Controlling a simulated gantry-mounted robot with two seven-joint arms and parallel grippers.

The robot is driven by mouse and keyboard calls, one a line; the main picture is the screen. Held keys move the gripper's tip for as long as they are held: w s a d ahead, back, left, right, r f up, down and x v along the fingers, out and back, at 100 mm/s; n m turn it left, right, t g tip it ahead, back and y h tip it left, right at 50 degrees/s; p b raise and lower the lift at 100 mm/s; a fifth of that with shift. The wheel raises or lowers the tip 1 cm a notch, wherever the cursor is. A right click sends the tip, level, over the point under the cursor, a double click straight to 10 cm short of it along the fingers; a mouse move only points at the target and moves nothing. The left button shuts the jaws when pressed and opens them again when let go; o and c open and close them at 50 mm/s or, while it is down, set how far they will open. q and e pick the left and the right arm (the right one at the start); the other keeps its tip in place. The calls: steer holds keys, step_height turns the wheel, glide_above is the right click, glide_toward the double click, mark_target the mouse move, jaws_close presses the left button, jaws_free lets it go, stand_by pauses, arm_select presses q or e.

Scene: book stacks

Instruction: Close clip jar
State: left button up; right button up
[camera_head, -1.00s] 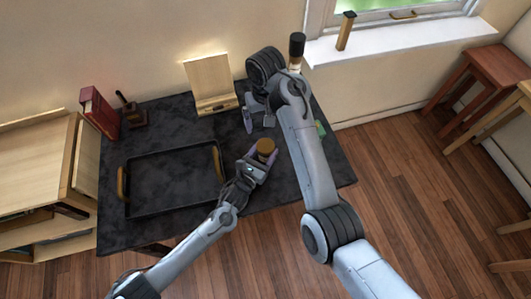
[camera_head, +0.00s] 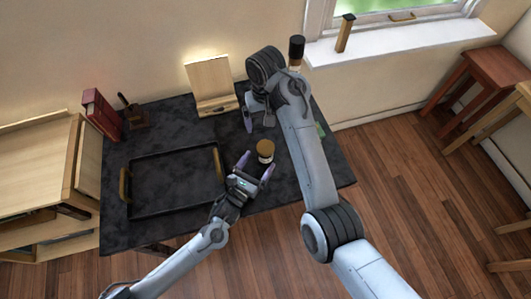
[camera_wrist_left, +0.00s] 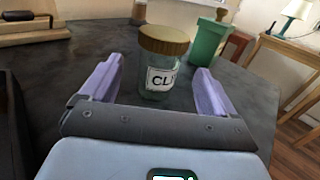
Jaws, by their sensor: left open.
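The clip jar (camera_head: 265,151) stands upright on the dark table, with a brown round lid on top. In the left wrist view the jar (camera_wrist_left: 158,77) is clear glass with a white label showing "CL". Whether its clip is fastened cannot be seen. My left gripper (camera_head: 254,167) is open, its purple fingers (camera_wrist_left: 155,85) spread on either side in front of the jar, with gaps to it. My right gripper (camera_head: 257,114) is over the table behind the jar, partly hidden by its own arm; its opening is unclear.
A black tray (camera_head: 134,178) with wooden handles lies on the left of the table. A wooden stand (camera_head: 212,80) and red book (camera_head: 100,113) are at the back. A green container (camera_wrist_left: 208,43) stands behind the jar to the right. The table's front is clear.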

arm_select(q)
steer(key=shift+p+v, duration=0.45)
steer(key=shift+v, duration=2.45)
